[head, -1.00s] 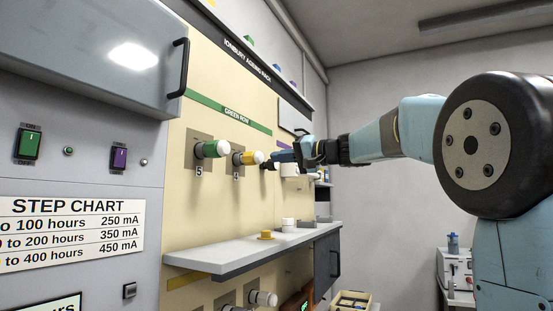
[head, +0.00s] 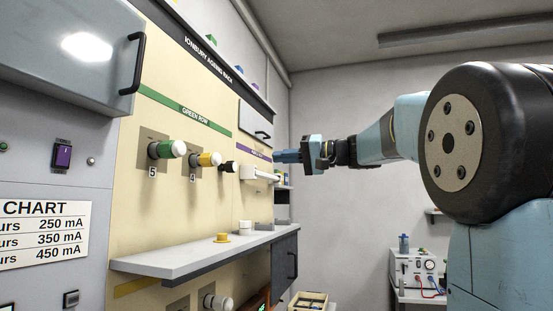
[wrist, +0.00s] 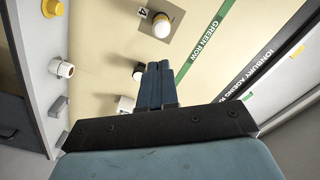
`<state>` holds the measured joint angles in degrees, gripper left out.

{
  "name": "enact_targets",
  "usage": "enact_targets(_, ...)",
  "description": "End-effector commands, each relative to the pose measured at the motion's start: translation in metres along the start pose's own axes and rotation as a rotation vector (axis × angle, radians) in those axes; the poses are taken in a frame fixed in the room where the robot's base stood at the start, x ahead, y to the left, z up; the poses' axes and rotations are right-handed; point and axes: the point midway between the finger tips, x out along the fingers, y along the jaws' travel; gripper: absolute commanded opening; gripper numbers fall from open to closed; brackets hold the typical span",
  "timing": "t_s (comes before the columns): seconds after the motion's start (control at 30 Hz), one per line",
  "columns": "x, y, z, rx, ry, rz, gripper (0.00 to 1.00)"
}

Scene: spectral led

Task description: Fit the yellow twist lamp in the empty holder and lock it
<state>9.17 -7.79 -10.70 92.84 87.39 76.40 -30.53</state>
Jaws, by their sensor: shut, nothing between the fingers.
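A yellow-collared lamp with a white dome (head: 206,160) sits in the holder marked 4 on the cream rack panel. It also shows in the wrist view (wrist: 161,25). A green-collared lamp (head: 167,149) sits in holder 5 to its left. A black fitting (head: 228,167) sticks out to the right of the yellow lamp, and it shows in the wrist view (wrist: 139,72). I cannot tell what it is. My gripper (head: 276,156) is shut and empty, out in front of the panel and to the right of the lamps, touching nothing visible. Its blue fingers (wrist: 155,70) are together.
A grey shelf (head: 165,261) juts out below the lamps. A yellow flanged piece (head: 222,238) and a white pot (head: 245,228) stand on it. A white bar-like fitting (head: 262,174) projects right of the black one.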

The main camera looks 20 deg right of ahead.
Motion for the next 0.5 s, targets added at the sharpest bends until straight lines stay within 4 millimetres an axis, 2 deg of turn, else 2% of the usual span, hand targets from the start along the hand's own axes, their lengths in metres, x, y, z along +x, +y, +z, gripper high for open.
enact_targets(0.3, 0.002, 0.000, 0.000, -0.012, -0.001, 0.000, 0.00)
enact_targets(0.5, 0.022, 0.001, -0.001, -0.160, -0.004, -0.001, 0.00)
